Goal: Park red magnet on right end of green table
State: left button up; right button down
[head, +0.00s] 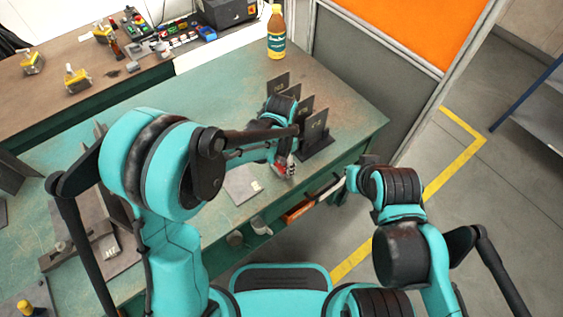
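The green table (215,92) runs across the view, and its right end is near the orange panel. My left gripper (287,168) is over the right part of the table, close to the front edge. A small red piece, which looks like the red magnet (280,168), shows at its fingertips, and the gripper seems shut on it. The fingers partly hide the red piece. I cannot tell whether it touches the tabletop. My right gripper (352,180) is just off the table's front right edge, apart from the magnet. Its fingers are too small and hidden to read.
Dark upright plates (316,128) stand in a rack right beside my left gripper. A flat grey plate (242,185) lies to its left. A bottle (276,34) stands at the back edge. The table's far right corner (365,112) is clear.

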pick_arm(q)
jog(key=o, duration=0.3)
jog(key=shift+r, duration=0.15)
notch_tip(320, 180, up, 12)
jog(key=p, duration=0.5)
jog(key=s+a+r+n+t, duration=0.3)
jog(key=s+a+n, duration=0.2)
jog(key=a, duration=0.4)
jog(key=s+a+r+n+t, duration=0.4)
jog(key=s+a+n, duration=0.1)
jog(key=a, duration=0.4)
jog(key=shift+s+a+r+n, duration=0.3)
jog(key=shift+s+n, duration=0.1)
jog(key=shift+s, duration=0.5)
